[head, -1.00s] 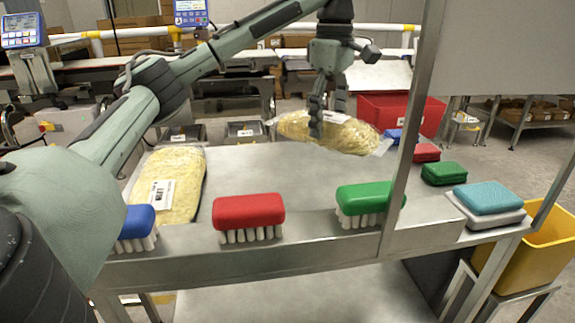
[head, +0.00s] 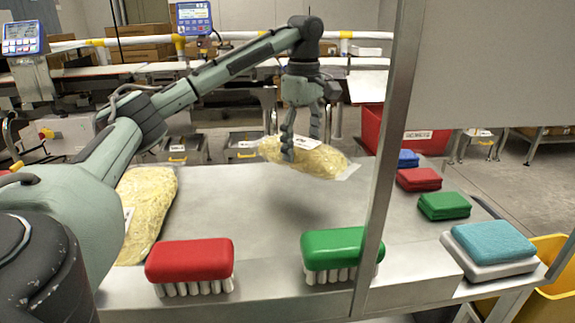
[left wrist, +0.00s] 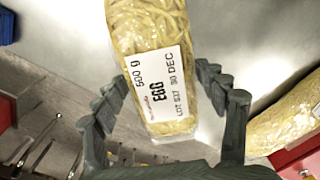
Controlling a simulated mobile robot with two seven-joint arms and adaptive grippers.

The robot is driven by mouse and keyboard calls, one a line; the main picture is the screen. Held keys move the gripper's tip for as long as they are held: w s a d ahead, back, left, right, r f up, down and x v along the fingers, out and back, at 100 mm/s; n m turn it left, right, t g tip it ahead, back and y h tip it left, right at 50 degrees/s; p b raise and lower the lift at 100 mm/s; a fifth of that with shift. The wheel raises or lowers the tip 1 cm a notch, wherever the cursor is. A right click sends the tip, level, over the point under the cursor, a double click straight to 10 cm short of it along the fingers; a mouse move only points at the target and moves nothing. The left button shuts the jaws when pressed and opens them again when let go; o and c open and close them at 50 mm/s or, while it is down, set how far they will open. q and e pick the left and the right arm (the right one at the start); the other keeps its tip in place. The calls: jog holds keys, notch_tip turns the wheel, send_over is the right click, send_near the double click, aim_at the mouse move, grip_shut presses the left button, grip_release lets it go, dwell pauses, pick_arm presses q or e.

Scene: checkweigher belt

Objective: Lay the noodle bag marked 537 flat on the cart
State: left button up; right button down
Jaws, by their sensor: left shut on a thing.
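My left gripper (head: 303,150) is shut on a clear bag of yellow noodles (head: 322,161), held above the metal cart top (head: 262,200) toward its far edge. In the left wrist view the bag (left wrist: 150,30) lies between the fingers (left wrist: 165,112). Its white label reads 500 g, EGG, 30 DEC and a lot number that looks like 537. The bag looks roughly level, with its right end slightly lower. A second noodle bag (head: 150,205) lies flat at the cart's left, partly behind my arm. My right gripper is out of view.
A red brush (head: 190,262) and a green brush (head: 335,248) stand along the near rail. Blue, red and green pads (head: 444,206) and a teal sponge (head: 490,242) line the right side. A metal post (head: 385,150) rises near the right. The cart's middle is clear.

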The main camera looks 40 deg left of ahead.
aim_at(290, 166)
pick_arm(q)
jog(key=a, duration=0.1)
jog(key=a+f, duration=0.1)
jog(key=shift+s+a+f, duration=0.3)
jog(key=shift+s, duration=0.05)
jog(key=shift+f, duration=2.6)
jog(key=o, duration=1.8)
notch_tip(290, 166, up, 13)
jog(key=shift+r, duration=0.15)
jog(key=shift+f, duration=0.2)
notch_tip(290, 166, down, 13)
jog(key=shift+f, duration=0.1)
jog(key=shift+r, duration=0.5)
